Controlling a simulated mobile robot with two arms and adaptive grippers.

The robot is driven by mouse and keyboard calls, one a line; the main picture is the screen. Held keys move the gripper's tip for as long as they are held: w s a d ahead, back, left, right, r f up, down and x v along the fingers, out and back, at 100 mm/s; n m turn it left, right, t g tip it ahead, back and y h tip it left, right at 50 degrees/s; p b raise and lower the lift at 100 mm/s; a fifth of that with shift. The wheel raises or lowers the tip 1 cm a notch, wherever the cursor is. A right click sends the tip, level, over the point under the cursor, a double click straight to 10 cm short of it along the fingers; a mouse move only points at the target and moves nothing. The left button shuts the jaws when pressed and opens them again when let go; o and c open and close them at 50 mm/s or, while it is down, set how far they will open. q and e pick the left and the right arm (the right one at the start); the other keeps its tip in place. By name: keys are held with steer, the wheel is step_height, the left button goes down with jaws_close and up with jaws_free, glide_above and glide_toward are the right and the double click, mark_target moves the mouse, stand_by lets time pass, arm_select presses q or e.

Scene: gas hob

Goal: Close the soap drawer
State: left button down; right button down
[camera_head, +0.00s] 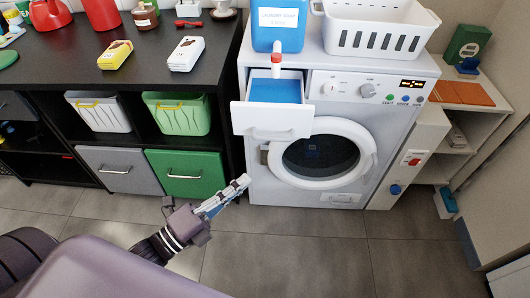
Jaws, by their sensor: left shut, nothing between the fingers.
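The soap drawer (272,120) sticks out of the upper left of the white washing machine (350,197). It is pulled open, with blue inside and a handle on its white front. My left gripper (242,182) is shut and empty. In the picture it shows below and left of the drawer, close to the machine's lower left front edge. I cannot tell whether it touches the machine. My right gripper is not in view.
A blue laundry soap bottle (279,27) and a white basket (373,30) stand on the machine. Its round door (320,154) looks shut. A black shelf unit (45,60) with bins stands at the left. The grey tiled floor (300,250) in front is clear.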

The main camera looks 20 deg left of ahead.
arm_select(q)
steer(key=w+d+r, duration=0.1)
steer(key=w+d, duration=0.1)
steer(key=w, duration=0.8)
steer(key=shift+d+r, duration=0.2)
steer(key=shift+r, duration=0.1)
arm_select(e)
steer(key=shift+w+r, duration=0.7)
arm_select(q)
steer(key=shift+w, duration=0.1)
